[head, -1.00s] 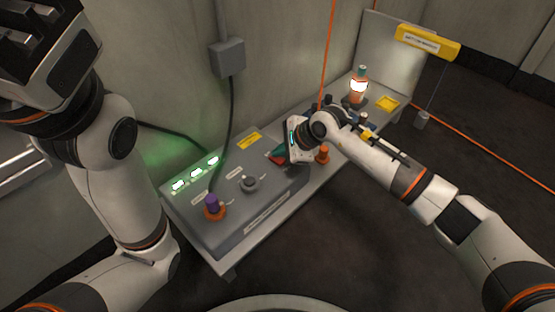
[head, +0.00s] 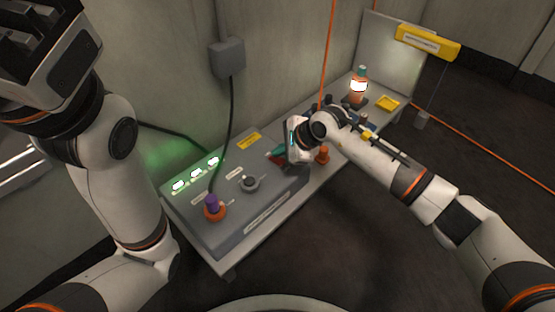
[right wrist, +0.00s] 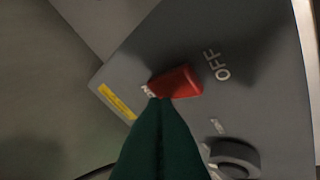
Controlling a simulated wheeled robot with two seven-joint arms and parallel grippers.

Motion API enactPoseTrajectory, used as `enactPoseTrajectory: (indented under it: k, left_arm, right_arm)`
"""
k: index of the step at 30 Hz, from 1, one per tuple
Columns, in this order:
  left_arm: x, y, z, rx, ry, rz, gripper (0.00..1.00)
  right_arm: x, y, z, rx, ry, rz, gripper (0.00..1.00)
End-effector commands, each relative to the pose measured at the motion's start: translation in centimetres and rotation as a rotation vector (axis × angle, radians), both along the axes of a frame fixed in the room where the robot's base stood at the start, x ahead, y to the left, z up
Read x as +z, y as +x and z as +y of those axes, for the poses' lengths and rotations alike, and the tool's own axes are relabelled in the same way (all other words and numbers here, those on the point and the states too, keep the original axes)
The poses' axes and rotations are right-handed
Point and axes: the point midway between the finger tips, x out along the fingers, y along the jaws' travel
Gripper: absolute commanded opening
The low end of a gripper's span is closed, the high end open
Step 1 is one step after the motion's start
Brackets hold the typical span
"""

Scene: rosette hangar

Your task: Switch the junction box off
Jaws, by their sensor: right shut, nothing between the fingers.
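The junction box (head: 233,212) is a grey sloped panel on a bench, with three lit green lamps (head: 196,173). In the right wrist view its red switch (right wrist: 178,82) lies between an "OFF" label (right wrist: 217,65) and a mostly covered label. My right gripper (head: 274,155) is over the far right part of the box; its green fingers (right wrist: 158,104) are shut with nothing between them. Their tips are at the lower left end of the switch; I cannot tell whether they touch. My left gripper (head: 65,18) is raised at the upper left, partly cut off.
The box also bears a round grey knob (head: 250,184) and a purple plug (head: 212,202) in an orange socket. An orange knob (head: 322,155) stands beyond my right gripper. A glowing lamp (head: 358,88) and a yellow tray (head: 387,103) stand farther back. An orange cable hangs behind.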

Motion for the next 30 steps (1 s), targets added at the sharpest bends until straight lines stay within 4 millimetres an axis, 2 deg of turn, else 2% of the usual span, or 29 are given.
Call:
enactPoseTrajectory:
  k: [30]
  left_arm:
    - [-0.41,0.06,-0.03,0.001,0.001,0.002,0.36]
  right_arm:
    - [-0.89,-0.09,-0.12,0.0,-0.001,0.0,0.0]
